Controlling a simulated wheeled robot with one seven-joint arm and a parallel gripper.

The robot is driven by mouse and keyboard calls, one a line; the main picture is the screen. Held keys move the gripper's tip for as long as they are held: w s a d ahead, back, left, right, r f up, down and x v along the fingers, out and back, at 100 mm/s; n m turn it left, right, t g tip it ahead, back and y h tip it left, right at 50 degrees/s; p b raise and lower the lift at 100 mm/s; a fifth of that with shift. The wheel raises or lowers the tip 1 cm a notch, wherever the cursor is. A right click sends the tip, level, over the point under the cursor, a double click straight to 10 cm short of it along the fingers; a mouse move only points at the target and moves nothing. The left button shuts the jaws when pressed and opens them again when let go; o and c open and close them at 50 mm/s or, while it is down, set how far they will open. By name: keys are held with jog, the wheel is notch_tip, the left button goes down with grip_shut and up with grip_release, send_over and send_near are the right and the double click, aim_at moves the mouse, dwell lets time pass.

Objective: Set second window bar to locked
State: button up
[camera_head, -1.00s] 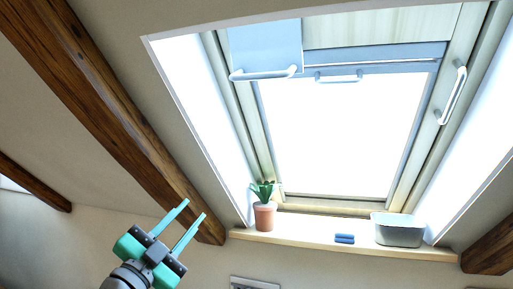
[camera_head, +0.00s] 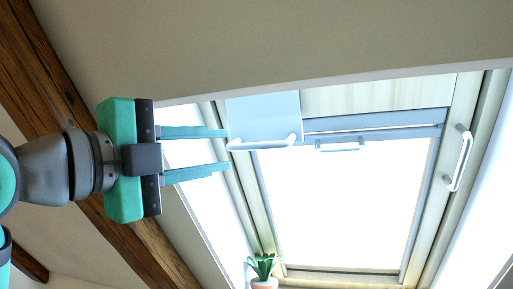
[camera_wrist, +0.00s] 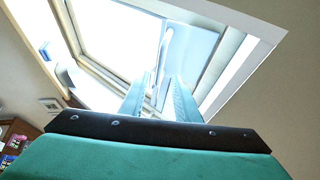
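The window shows white bar handles; I cannot tell which is the second bar or whether any is locked. One long bar (camera_head: 265,143) runs along the lower edge of a blue-grey panel (camera_head: 262,115) at the window's upper left. A smaller bar (camera_head: 340,146) sits on the blind's edge, and another bar (camera_head: 459,158) is on the right frame. My gripper (camera_head: 227,150) is open and empty, its fingers pointing right, tips just left of the panel's bar in the picture. In the wrist view the panel's bar (camera_wrist: 166,45) shows beyond my fingers (camera_wrist: 160,92).
The skylight frame (camera_head: 440,215) slopes overhead in a deep recess. A dark wooden beam (camera_head: 150,250) runs down the left. A potted plant (camera_head: 264,268) stands at the window's lower left. Open air lies before the pane.

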aim_at(253, 146)
jog(key=x, duration=0.8)
jog(key=shift+w+d, duration=0.15)
jog(key=shift+d, duration=0.05)
jog(key=shift+x, duration=0.85)
grip_shut()
jog(key=shift+w, duration=0.1)
